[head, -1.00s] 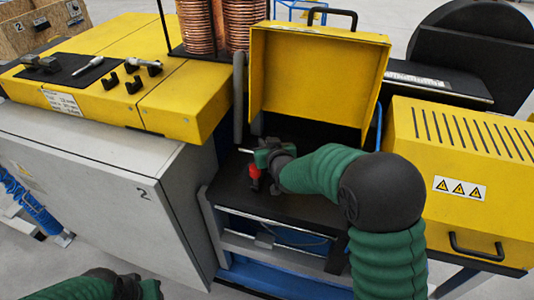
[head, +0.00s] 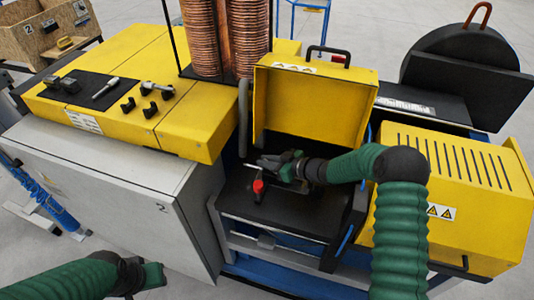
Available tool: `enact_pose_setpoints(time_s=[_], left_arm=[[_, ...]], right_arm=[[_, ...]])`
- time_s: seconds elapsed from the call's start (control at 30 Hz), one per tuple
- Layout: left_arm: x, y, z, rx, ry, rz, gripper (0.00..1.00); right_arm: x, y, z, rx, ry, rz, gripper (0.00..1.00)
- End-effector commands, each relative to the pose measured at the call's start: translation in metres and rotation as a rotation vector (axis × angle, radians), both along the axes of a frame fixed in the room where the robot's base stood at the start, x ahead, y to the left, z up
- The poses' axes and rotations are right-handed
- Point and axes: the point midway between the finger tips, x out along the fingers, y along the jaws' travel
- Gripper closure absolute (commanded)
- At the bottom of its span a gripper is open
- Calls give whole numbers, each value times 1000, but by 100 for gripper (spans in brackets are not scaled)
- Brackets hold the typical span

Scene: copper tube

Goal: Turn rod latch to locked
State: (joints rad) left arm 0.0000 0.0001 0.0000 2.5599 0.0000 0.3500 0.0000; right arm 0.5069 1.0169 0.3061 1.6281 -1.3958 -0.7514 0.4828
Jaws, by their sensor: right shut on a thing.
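The latch area is in the open yellow-lidded compartment at the middle of the machine in the head view. A red knob (head: 258,187) stands upright on the black surface there, and a thin silver rod (head: 248,165) pokes out left of my gripper. My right gripper (head: 279,163) is shut on the rod latch just behind and right of the red knob; its fingers and dark parts hide most of the latch. My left gripper (head: 150,277) is at the bottom left, away from the machine's latch; its jaw opening does not show clearly.
The raised yellow lid (head: 308,108) stands behind the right gripper. A yellow vented cover (head: 455,180) is to the right. Copper tube coils (head: 215,40) rise behind. Tools lie on a black mat (head: 92,96) at the left. A grey cabinet (head: 110,185) fronts the left side.

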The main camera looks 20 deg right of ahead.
Motion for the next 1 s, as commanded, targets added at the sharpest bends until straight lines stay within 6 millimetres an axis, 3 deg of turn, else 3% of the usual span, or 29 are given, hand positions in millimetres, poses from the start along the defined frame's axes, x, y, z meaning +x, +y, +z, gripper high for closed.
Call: enact_pose_setpoints(time_s=[0.03, 0.53, 0.57, 0.7, 1.0], left_arm=[[0, 0, 5, 0, 0, 0, 67], [0, 0, 7, 0, 0, 0, 67], [0, 0, 7, 0, 0, 0, 67], [0, 0, 7, 0, 0, 0, 67], [0, 0, 7, 0, 0, 0, 67]], right_arm=[[3, -1, 7, 3, -9, 7, 100], [3, 0, 5, 2, -11, 26, 100], [4, 0, 5, 3, -12, 26, 84], [3, 0, 4, 1, -9, 27, 66], [1, 0, 3, 0, -7, 28, 64]])
